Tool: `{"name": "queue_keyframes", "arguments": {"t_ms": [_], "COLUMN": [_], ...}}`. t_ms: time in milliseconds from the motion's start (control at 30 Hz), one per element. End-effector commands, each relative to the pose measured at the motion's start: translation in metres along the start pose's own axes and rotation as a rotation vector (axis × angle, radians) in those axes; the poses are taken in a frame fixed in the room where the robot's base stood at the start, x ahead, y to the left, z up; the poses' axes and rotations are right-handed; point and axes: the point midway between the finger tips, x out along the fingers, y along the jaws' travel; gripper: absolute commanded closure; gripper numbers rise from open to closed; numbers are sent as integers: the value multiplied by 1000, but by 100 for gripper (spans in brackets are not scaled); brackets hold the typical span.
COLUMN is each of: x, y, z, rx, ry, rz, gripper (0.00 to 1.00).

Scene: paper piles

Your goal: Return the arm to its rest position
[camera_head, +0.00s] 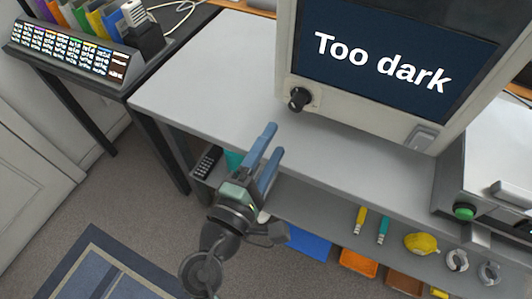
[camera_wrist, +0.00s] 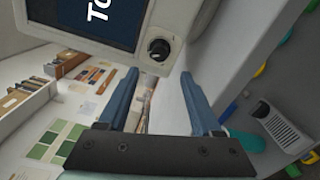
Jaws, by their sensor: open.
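My gripper (camera_head: 268,153) is in the head view, in front of the grey desk's front edge, with its blue fingers pointing up toward the desk. The fingers are apart and nothing shows between them. In the wrist view the two blue fingers (camera_wrist: 158,84) are also spread and empty. Beyond them is the beige monitor (camera_head: 300,120) with a dark knob (camera_head: 299,98), and its screen reads "Too dark". The knob also shows in the wrist view (camera_wrist: 159,49), ahead of the fingertips and apart from them.
The grey desk (camera_head: 205,75) has free room left of the monitor. A machine with a green button (camera_head: 465,212) stands at right. A rug (camera_head: 95,270) lies on the floor.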

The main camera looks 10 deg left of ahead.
Motion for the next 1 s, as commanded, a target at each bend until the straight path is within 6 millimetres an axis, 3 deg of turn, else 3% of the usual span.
{"name": "queue_keyframes", "arguments": {"t_ms": [233, 800, 933, 1000], "x": [-21, -20, -5, 12], "y": [0, 1, 24, 50], "z": [0, 0, 7, 14], "rx": [0, 6, 135, 292], "ry": [1, -1, -8, -7], "rz": [0, 2, 19, 44], "gripper": [34, 34, 34, 34]}}
